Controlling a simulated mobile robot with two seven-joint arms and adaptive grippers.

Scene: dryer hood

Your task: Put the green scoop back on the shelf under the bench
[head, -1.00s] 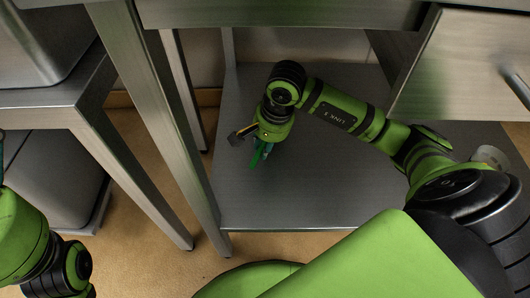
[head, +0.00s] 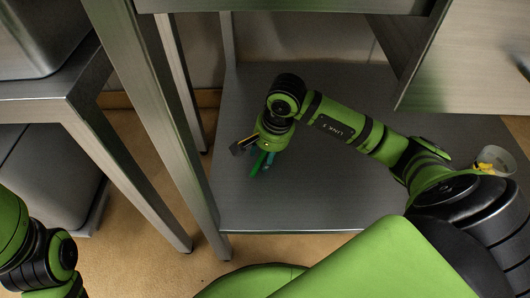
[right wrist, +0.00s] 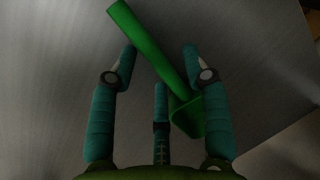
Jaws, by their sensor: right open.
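The green scoop (head: 258,162) is at my right gripper (head: 264,160), low over the metal shelf (head: 300,205) under the bench. In the right wrist view the scoop (right wrist: 160,50) lies slantwise between the spread teal fingers of the right gripper (right wrist: 160,70). Its handle points up and left, and its scoop end is near the palm side. The fingers are open and apart. Whether the scoop rests fully on the shelf is hard to tell. My left arm shows at the lower left, but its gripper is out of view.
The bench's metal leg (head: 165,120) stands just left of the shelf. A drawer front (head: 470,60) hangs above at the right. A small container with something yellow (head: 487,165) stands at the shelf's right. The shelf's front middle is clear.

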